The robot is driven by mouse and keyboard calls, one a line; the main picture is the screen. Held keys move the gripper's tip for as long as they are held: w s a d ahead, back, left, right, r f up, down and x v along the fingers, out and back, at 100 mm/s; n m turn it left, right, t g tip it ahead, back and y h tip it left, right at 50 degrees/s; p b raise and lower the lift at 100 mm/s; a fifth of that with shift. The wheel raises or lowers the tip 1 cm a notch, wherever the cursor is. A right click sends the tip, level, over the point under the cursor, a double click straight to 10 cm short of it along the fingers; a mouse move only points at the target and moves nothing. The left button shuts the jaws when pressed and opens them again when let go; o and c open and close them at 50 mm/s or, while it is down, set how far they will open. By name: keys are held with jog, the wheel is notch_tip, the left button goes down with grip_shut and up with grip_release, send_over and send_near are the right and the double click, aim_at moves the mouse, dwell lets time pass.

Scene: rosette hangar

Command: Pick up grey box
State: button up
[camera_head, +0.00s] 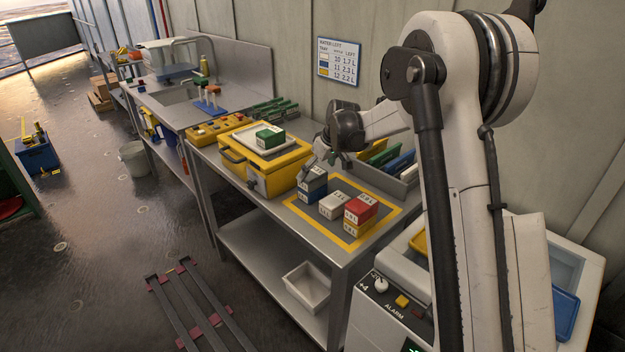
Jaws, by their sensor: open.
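A pale grey box (333,206) with dark lettering lies inside the yellow-bordered area (296,209) of the steel bench. To its left stands a stack with a dark grey-looking box (314,177) on top and a blue box (311,195) below. To its right a red box (362,206) sits on a yellow box (358,225). My gripper (318,167) is open and points down, just above or beside the dark top box. Whether its fingers touch that box is too small to tell.
Left of the stack is a yellow case (285,178) carrying a tray with a green box (270,137). Behind my gripper stands a grey bin (403,190) with coloured upright items. A white machine (395,310) stands at the right. The yellow-bordered area's front left is bare.

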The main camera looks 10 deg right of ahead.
aim_at(315, 173)
jog(key=shift+x, duration=2.55)
jog(key=shift+w, duration=0.15)
jog(key=shift+d, duration=0.1)
jog(key=c, duration=1.3)
